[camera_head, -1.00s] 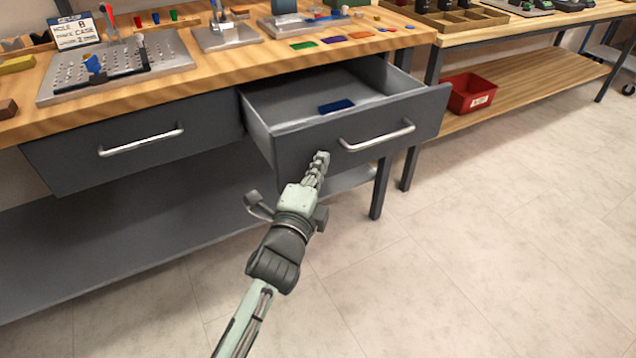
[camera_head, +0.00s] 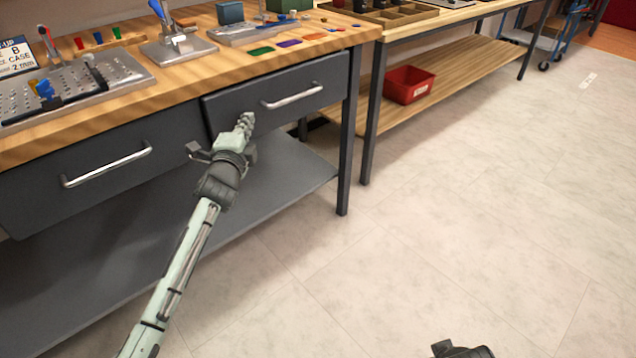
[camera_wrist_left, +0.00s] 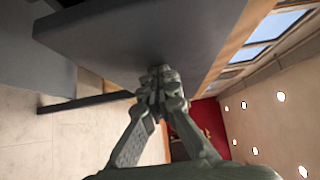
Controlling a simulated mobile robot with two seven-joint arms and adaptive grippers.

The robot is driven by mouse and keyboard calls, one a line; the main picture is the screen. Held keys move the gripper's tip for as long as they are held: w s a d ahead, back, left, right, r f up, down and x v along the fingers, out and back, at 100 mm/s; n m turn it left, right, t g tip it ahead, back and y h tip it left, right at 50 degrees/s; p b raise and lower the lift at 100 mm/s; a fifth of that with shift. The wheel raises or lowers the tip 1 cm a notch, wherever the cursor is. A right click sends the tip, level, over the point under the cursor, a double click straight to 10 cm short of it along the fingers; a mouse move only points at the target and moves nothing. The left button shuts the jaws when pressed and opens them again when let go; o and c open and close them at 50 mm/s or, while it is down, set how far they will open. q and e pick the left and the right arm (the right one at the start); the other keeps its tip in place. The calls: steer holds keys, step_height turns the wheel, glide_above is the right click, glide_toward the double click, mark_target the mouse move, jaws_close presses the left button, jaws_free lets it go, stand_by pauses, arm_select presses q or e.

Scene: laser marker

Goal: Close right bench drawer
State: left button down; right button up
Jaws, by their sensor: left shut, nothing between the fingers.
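The right bench drawer (camera_head: 240,106) is a dark grey front with a silver bar handle (camera_head: 292,96), under the wooden bench top. It sits close under the top's edge, and its inside does not show; I cannot tell whether a small gap is left. My left gripper (camera_head: 246,121) is shut and empty, its fingertips at the lower left part of the drawer front, below and left of the handle. In the left wrist view the shut fingers (camera_wrist_left: 158,72) reach up to the grey drawer front (camera_wrist_left: 150,38), seemingly touching it.
The left drawer (camera_head: 110,160) is shut beside it. A grey lower shelf (camera_head: 285,175) and a bench leg (camera_head: 344,160) stand below and right. A red bin (camera_head: 409,86) sits on the neighbouring bench's shelf. The floor in front is clear.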

mark_target(239, 118)
arm_select(q)
steer(key=shift+w+a, duration=0.9)
steer(key=shift+w, duration=0.3)
steer(key=shift+r, duration=0.1)
arm_select(e)
steer(key=shift+w+d+r, duration=0.1)
steer(key=shift+w+r, duration=0.2)
steer(key=shift+r, duration=0.35)
